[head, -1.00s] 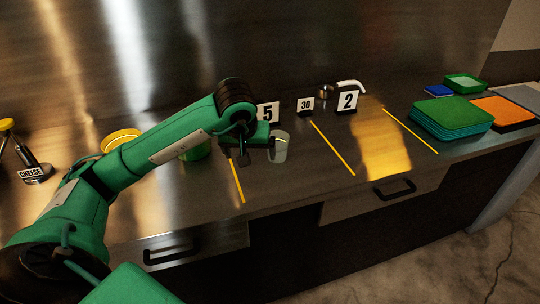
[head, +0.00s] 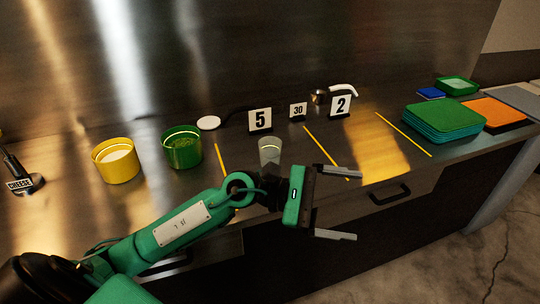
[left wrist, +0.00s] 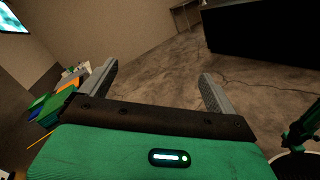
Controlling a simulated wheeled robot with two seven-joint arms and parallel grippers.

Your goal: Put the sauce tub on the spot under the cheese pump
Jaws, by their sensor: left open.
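A green tub (head: 183,153) with green contents stands further right. A clear cup (head: 270,151) stands upright beyond a yellow line. None of the tubs is labelled sauce. My left gripper (head: 346,204) is open and empty near the counter's front edge, right of the cup and apart from it. Its spread fingers show in the left wrist view (left wrist: 160,85).
Number cards 5 (head: 260,120), 30 (head: 298,110) and 2 (head: 340,104) stand along the back. A white disc on a dark handle (head: 208,123) lies behind the green tub. Stacked green trays (head: 448,115) and an orange tray (head: 499,111) fill the right end.

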